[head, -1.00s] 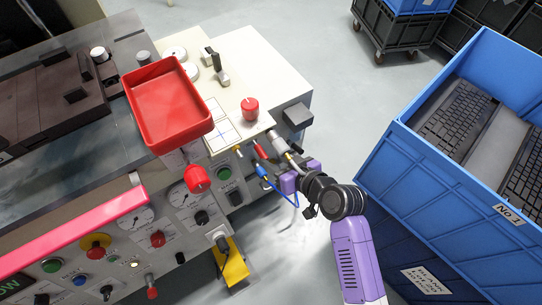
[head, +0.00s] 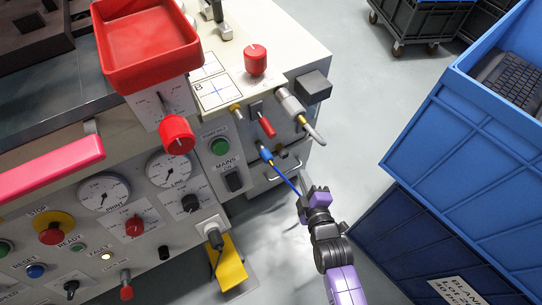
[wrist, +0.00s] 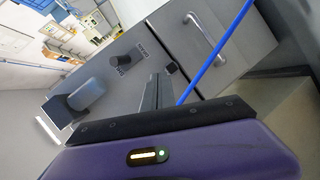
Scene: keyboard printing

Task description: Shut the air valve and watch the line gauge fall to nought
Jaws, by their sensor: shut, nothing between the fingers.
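A lever with a red grip (head: 267,126) juts from the machine's side face, between a brass fitting and a steel cylinder; I take it for the air valve. The line gauge (head: 168,170) is a white dial marked LINE on the front panel; its needle is too small to read. A blue hose (head: 284,177) runs from a blue fitting (head: 265,153) below the lever towards my gripper. My gripper (head: 304,190) is shut and empty, below and right of the lever and apart from it. Its closed fingers (wrist: 156,92) also show in the wrist view, beside the hose.
The steel cylinder (head: 291,103) and a dark box (head: 313,86) jut out above my gripper. A red tray (head: 147,50) sits on the machine. A blue crate (head: 440,140) stands at right. Open floor lies between machine and crate. The wrist view shows a silver handle (wrist: 207,40).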

